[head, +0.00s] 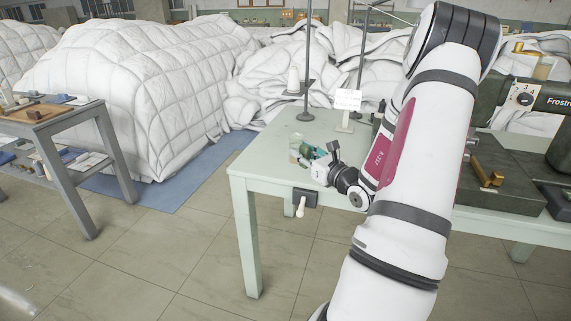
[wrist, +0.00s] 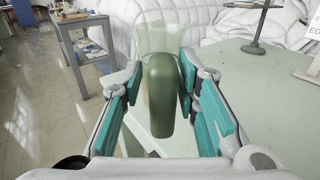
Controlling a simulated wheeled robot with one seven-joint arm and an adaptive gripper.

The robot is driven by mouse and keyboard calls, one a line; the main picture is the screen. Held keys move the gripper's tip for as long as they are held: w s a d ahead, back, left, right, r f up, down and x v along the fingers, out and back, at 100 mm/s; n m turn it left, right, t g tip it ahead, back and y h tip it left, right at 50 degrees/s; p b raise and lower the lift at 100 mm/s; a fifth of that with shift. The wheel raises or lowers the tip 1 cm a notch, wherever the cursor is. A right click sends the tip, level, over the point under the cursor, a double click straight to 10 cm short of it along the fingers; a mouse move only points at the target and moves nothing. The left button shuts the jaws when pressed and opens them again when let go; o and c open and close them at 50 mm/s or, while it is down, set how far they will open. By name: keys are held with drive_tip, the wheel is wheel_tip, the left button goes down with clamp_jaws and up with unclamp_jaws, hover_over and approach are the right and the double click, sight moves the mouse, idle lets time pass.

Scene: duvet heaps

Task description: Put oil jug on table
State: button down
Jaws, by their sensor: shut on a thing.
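The oil jug (wrist: 161,98) is a green, partly see-through vessel with a clear upper part. In the wrist view it stands between my gripper's two teal finger pads, and my gripper (wrist: 161,85) is shut on it. The pale green table (head: 262,158) lies under and beyond it, and its top also shows in the wrist view (wrist: 240,85). In the head view my gripper (head: 312,158) is at the table's near left part, low over the top, and the jug shows there only as a small greenish shape. I cannot tell whether the jug touches the table.
A metal stand (head: 305,70) and a small white sign (head: 348,103) stand behind my gripper. A dark machine (head: 510,170) covers the table's right side. White duvet heaps (head: 140,80) lie behind. A grey side table (head: 50,125) stands left, with open floor between.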

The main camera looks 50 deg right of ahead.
drive_tip(key=s+d+f+m+h+b, duration=0.1)
drive_tip(key=s+d+m+h+b, duration=0.1)
drive_tip(key=s+d+h, duration=0.15)
drive_tip(key=shift+g+y, duration=0.35)
drive_tip(key=shift+g, duration=0.05)
drive_tip(key=x, duration=0.5)
drive_tip(key=f+b+x, duration=0.1)
drive_tip(key=x, duration=0.4)
drive_tip(key=f+b+x, duration=0.1)
drive_tip(key=x, duration=0.4)
drive_tip(key=shift+w+d, duration=0.1)
drive_tip(key=shift+d, duration=0.35)
drive_tip(key=shift+f+b, duration=0.7)
drive_tip(key=shift+f, duration=0.95)
drive_tip(key=shift+f, duration=0.1)
drive_tip(key=c, duration=1.2)
unclamp_jaws()
drive_tip(key=shift+f, duration=0.1)
